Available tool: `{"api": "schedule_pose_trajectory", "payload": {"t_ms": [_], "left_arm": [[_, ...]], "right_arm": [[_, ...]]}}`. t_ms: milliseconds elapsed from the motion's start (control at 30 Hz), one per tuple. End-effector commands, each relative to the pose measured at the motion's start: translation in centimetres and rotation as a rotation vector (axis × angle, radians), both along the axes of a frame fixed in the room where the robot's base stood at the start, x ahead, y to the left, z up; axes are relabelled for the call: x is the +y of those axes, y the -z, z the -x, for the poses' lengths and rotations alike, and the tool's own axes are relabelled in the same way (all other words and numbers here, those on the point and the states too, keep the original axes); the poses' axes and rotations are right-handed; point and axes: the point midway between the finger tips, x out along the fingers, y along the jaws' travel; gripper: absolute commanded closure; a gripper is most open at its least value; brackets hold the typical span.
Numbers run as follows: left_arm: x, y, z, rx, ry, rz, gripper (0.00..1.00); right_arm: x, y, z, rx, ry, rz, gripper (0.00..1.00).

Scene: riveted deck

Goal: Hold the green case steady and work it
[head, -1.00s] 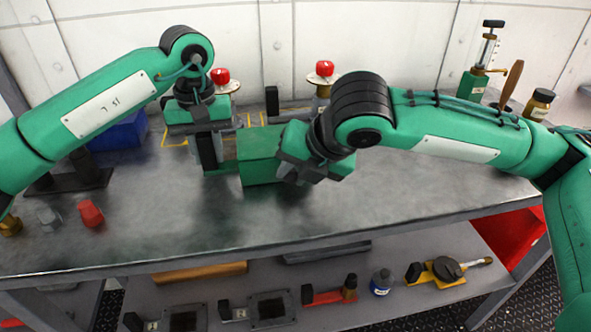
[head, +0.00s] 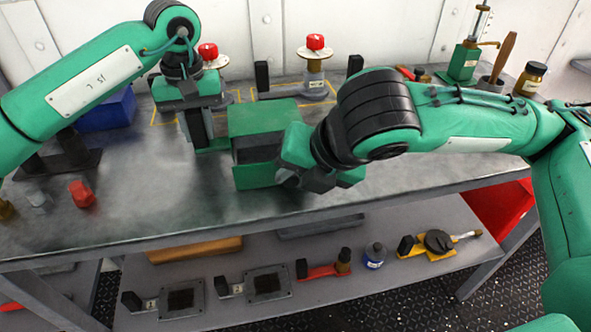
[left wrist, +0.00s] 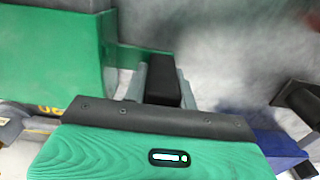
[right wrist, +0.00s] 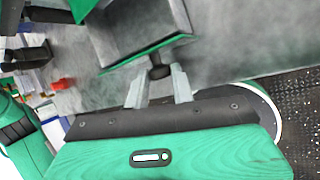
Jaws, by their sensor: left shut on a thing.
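The green case (head: 262,117) stands on the metal bench with its drawer (head: 256,175) pulled out at the front. The drawer's grey inside shows in the right wrist view (right wrist: 135,38). My left gripper (head: 200,140) is shut on a black upright grip (left wrist: 163,82) on a green strip beside the case; the case's side also shows in the left wrist view (left wrist: 50,50). My right gripper (head: 290,183) is at the drawer front, its fingers closed around a small dark knob (right wrist: 160,72). The knob is hidden in the head view.
A blue bin (head: 108,112) and a red piece (head: 82,193) are at the left. A green pump (head: 466,60) and a brown jar (head: 530,78) stand back right. The bench front is clear.

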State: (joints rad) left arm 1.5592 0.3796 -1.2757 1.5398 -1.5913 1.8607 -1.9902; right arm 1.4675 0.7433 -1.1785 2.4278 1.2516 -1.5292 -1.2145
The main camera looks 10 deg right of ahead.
Motion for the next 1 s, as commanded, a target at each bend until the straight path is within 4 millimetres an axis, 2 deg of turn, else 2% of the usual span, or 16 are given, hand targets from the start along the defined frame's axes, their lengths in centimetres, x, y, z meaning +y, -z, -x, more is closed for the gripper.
{"api": "schedule_pose_trajectory", "payload": {"t_ms": [33,100,467,567,800,1000], "left_arm": [[0.1,0.0,-0.1,-0.001,-0.003,0.0,1.0],[0.1,0.0,-0.1,-0.001,-0.003,0.0,1.0],[0.0,0.0,0.0,0.0,0.0,0.0,1.0],[0.0,0.0,0.0,0.0,0.0,0.0,1.0],[0.0,0.0,0.0,0.0,0.001,0.0,1.0],[0.0,0.0,0.0,0.0,0.001,0.0,1.0]], "right_arm": [[0.0,0.0,0.0,0.0,0.0,0.001,0.66],[0.0,0.0,0.0,0.0,0.0,0.0,0.54],[-0.2,-0.5,0.2,-0.002,0.001,-0.001,0.54],[-0.6,-1.6,0.7,-0.004,0.001,0.0,0.54],[-2.3,-5.8,3.0,-0.006,0.002,-0.002,0.54],[-3.4,-8.6,4.6,-0.004,0.002,-0.001,0.54]]}}
